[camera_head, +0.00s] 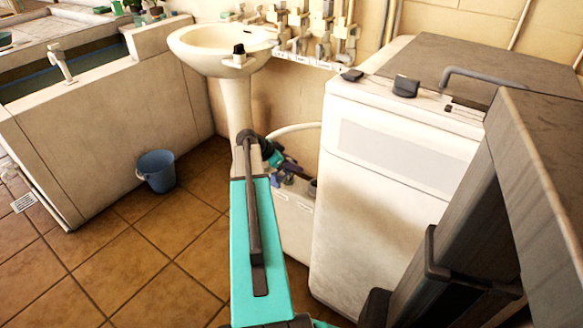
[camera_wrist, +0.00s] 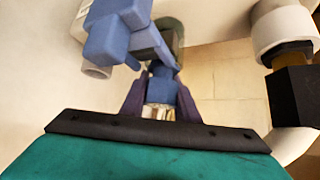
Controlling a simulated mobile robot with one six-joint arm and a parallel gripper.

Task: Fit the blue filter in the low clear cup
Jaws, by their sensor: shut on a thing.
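My gripper (camera_wrist: 160,98) is shut on a small blue piece, which I take to be the blue filter (camera_wrist: 160,88). Its two dark purple fingers stand on either side of it. A pale, shiny part shows at the filter's near end. A greenish see-through rounded thing (camera_wrist: 172,38), perhaps the low clear cup, shows just beyond the fingertips in the wrist view. It is partly hidden by blue fittings, and I cannot tell whether the filter touches it. In the head view my gripper (camera_head: 287,172) is low beside the washbasin's pedestal, and the filter cannot be made out.
Blue-violet fittings (camera_wrist: 118,32) crowd the upper left of the wrist view. A white pipe with a black fitting (camera_wrist: 295,95) is at right. The washbasin (camera_head: 222,48) stands behind my arm and a white cabinet (camera_head: 385,190) to its right. A blue bucket (camera_head: 157,172) is on the floor.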

